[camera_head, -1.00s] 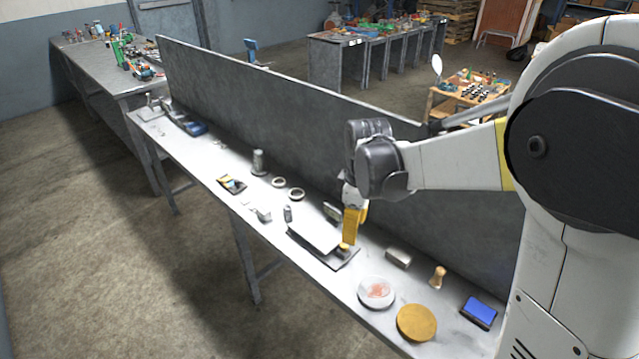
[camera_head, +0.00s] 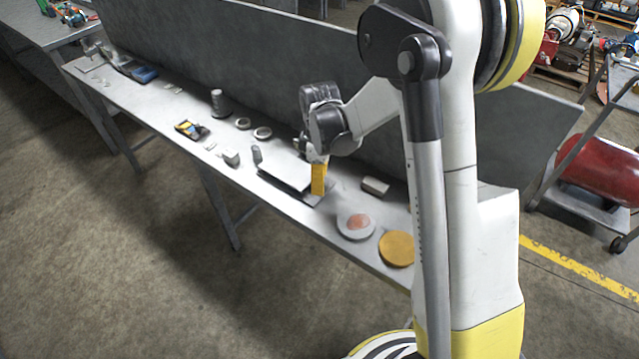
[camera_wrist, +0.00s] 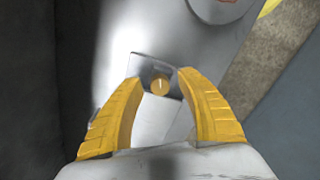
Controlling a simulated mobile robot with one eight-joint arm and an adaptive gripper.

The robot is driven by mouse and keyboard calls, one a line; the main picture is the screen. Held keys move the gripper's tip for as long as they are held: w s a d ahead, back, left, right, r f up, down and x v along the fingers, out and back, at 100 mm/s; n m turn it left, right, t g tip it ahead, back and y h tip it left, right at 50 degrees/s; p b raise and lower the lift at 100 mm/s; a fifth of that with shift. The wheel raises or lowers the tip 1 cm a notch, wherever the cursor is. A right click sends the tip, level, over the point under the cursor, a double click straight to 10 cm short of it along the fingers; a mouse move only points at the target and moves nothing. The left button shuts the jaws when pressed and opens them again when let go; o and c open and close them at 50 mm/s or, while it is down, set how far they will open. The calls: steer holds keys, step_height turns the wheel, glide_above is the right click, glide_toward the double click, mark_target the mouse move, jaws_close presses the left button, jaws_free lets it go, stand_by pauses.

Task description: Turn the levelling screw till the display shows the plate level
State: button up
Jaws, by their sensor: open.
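The levelling screw, with a round brass head bearing a light mark, shows in the wrist view (camera_wrist: 160,87) at the end of the pale plate (camera_wrist: 152,122). The plate (camera_head: 284,170) lies on a dark base on the bench in the head view. My gripper (camera_head: 318,192) points down at the plate's near right end, its yellow fingers hiding the screw there. In the wrist view my gripper (camera_wrist: 160,77) is open, with one fingertip on each side of the screw head and gaps between. I cannot make out the display; my gripper and wrist cover the area behind the plate.
To the right on the bench (camera_head: 180,112) are a grey block (camera_head: 375,186), a disc with a reddish patch (camera_head: 356,225) and a brass disc (camera_head: 396,249). To the left are a small block (camera_head: 231,158) and two rings. A tall grey panel (camera_head: 250,70) stands behind.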

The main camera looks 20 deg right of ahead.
jaws_close()
steer(key=shift+m, duration=0.4)
steer(key=m, duration=0.4)
steer(key=shift+m, duration=0.4)
steer(key=m, duration=1)
steer(key=shift+m, duration=0.4)
steer(key=m, duration=0.4)
steer(key=shift+m, duration=0.4)
